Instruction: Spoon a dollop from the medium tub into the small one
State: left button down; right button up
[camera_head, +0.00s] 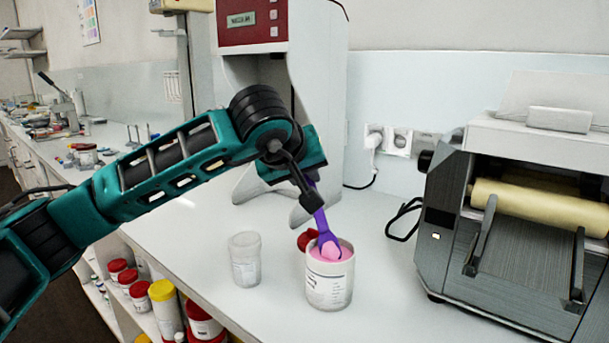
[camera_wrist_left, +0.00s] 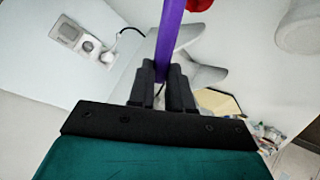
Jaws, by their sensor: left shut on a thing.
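The medium tub (camera_head: 329,285) is white with printed text and stands open on the bench, with pink cream inside. The small tub (camera_head: 245,260) is translucent, stands just left of it and shows no cream that I can make out. My left gripper (camera_head: 312,197) is above the medium tub, shut on the handle of a purple spoon (camera_head: 321,222). The spoon also shows upright between the fingers in the left wrist view (camera_wrist_left: 169,40). Its lower end is at the tub's mouth, with pink on it; how deep it reaches is hard to tell. My right gripper is not in view.
A red lid (camera_head: 307,239) lies behind the medium tub. A steel roller mill (camera_head: 450,240) stands at right, a white and red machine (camera_head: 320,90) behind. Red-lidded jars (camera_head: 139,293) sit on shelves below the bench edge. Clear bench lies around the small tub.

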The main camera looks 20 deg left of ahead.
pick_arm(q)
notch_tip(320, 180, up, 6)
jog(key=p, duration=0.3)
jog(key=shift+f, duration=0.2)
jog(key=shift+f, duration=0.1)
dwell(0.4)
